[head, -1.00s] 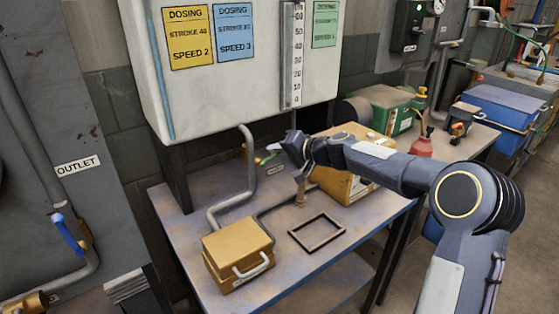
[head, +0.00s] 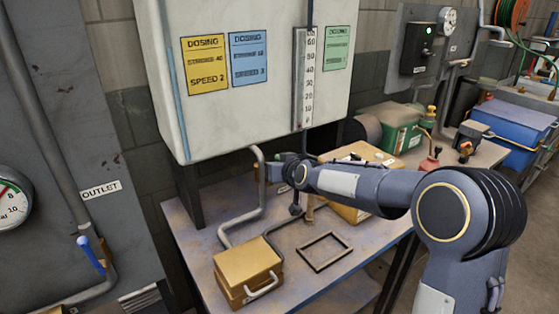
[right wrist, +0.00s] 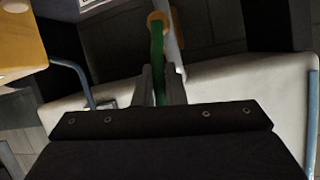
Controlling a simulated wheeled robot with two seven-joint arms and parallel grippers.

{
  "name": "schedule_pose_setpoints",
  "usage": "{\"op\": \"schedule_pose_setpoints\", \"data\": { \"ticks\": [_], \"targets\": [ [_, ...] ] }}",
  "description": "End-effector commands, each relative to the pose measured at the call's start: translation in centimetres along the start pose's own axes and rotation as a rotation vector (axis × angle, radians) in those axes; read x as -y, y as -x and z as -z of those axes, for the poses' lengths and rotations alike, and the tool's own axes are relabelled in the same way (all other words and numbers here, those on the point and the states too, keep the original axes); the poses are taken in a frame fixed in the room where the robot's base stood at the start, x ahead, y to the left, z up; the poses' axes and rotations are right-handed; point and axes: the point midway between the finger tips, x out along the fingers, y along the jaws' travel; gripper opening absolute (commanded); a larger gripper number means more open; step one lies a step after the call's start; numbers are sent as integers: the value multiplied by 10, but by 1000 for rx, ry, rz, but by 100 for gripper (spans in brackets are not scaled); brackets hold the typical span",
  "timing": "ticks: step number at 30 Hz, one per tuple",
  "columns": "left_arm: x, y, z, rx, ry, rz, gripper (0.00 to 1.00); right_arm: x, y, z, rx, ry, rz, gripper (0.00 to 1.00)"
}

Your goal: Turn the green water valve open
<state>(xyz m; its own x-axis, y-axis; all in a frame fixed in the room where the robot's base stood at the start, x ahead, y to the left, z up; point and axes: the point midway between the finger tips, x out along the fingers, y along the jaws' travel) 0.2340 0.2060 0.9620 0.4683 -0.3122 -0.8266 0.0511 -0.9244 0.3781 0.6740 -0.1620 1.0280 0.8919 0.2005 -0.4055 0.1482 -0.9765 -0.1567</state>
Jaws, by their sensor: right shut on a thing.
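The green water valve handle (right wrist: 157,50) shows in the right wrist view as a narrow green lever below an orange-yellow fitting (right wrist: 156,20). Its lower end lies between the fingers of my right gripper (right wrist: 161,86), which is shut on it. In the head view my right gripper (head: 275,172) is beside the grey pipe, under the white dosing cabinet (head: 250,110). My left gripper is not in view.
The table (head: 205,236) carries a yellow box with a handle (head: 247,270), an empty dark frame (head: 324,252) and a larger yellow carton (head: 350,214). A bent grey pipe (head: 258,190) runs beside my gripper. A blue-handled outlet valve (head: 91,255) and a gauge (head: 10,200) are at left.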

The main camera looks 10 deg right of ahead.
Motion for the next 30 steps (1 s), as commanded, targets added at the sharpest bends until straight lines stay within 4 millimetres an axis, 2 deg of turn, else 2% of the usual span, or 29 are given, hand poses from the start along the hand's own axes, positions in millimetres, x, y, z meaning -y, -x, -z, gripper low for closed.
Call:
{"op": "schedule_pose_setpoints", "data": {
  "ticks": [1,9,26,27,30],
  "targets": [
    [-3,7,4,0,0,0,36,4,2,2,1,27,-7,0],
    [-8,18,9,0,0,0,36,9,1,-2,-20,119,-46,0],
    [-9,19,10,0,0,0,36,9,0,-4,-25,145,-58,0],
    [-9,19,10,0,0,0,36,9,0,-4,-25,145,-58,13],
    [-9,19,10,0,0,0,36,9,0,-4,-26,145,-58,26]
  ]
}}
